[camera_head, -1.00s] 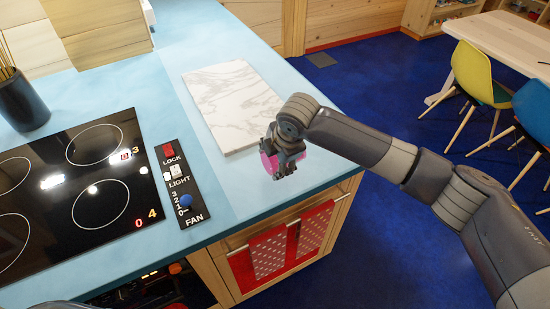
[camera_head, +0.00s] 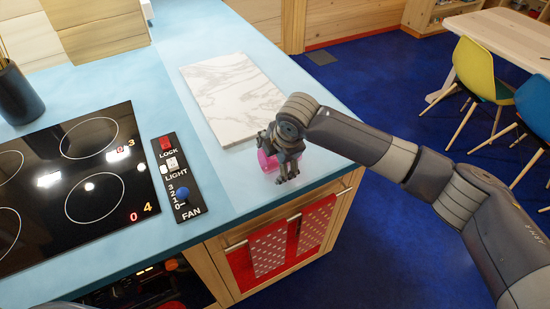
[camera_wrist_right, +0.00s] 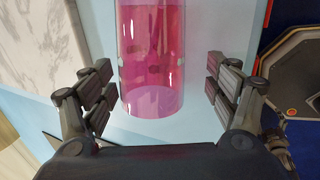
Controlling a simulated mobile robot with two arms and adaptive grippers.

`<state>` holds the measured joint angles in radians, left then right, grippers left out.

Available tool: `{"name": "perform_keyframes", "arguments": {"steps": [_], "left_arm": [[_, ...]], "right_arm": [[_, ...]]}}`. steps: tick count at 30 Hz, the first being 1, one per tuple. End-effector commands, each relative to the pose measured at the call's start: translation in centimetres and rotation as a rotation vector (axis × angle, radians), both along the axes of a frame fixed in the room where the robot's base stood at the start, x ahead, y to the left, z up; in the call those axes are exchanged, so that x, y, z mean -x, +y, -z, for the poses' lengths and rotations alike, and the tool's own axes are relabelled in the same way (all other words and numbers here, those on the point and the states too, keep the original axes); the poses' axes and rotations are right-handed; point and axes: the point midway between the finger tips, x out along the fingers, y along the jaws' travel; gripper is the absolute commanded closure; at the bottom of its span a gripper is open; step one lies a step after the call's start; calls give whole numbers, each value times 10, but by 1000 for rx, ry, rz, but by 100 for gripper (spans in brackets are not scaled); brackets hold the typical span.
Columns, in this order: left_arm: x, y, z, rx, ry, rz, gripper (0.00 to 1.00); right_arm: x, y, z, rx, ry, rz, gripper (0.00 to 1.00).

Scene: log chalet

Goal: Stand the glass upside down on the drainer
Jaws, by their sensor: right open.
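A pink see-through glass (camera_head: 266,161) is at the front right corner of the blue counter, mostly hidden behind my right gripper (camera_head: 286,176) in the head view. In the right wrist view the glass (camera_wrist_right: 151,55) is a tall pink cylinder between the spread fingers of the right gripper (camera_wrist_right: 160,90). Gaps show on both sides, so the fingers do not grip it. Its far end is cut off by the picture's top edge. I cannot tell which end is its mouth. I see no drainer in these views. My left gripper is not in view.
A white marble board (camera_head: 232,95) lies just behind the glass. A black hob (camera_head: 75,185) and a switch panel (camera_head: 175,180) are to the left. A dark utensil pot (camera_head: 18,95) is at far left. Red patterned towels (camera_head: 290,240) hang below the counter edge.

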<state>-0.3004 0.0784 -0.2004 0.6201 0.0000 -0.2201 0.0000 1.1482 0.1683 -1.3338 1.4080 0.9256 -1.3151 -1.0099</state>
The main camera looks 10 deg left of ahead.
Motion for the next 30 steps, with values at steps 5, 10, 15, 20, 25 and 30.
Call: {"name": "perform_keyframes", "arguments": {"steps": [5, 10, 15, 20, 25, 30], "left_arm": [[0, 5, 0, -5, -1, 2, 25], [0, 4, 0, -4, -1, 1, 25], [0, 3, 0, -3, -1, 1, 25], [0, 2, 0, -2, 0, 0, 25], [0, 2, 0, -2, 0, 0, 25], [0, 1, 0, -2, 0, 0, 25]], "right_arm": [[0, 0, 0, 1, 2, 0, 19], [3, -3, -11, -1, 0, 0, 19], [11, -9, -36, -1, -3, -1, 19], [18, -14, -58, 0, -2, 0, 19], [24, -17, -70, 1, 1, -1, 19], [25, -18, -74, 1, 1, 0, 19]]}}
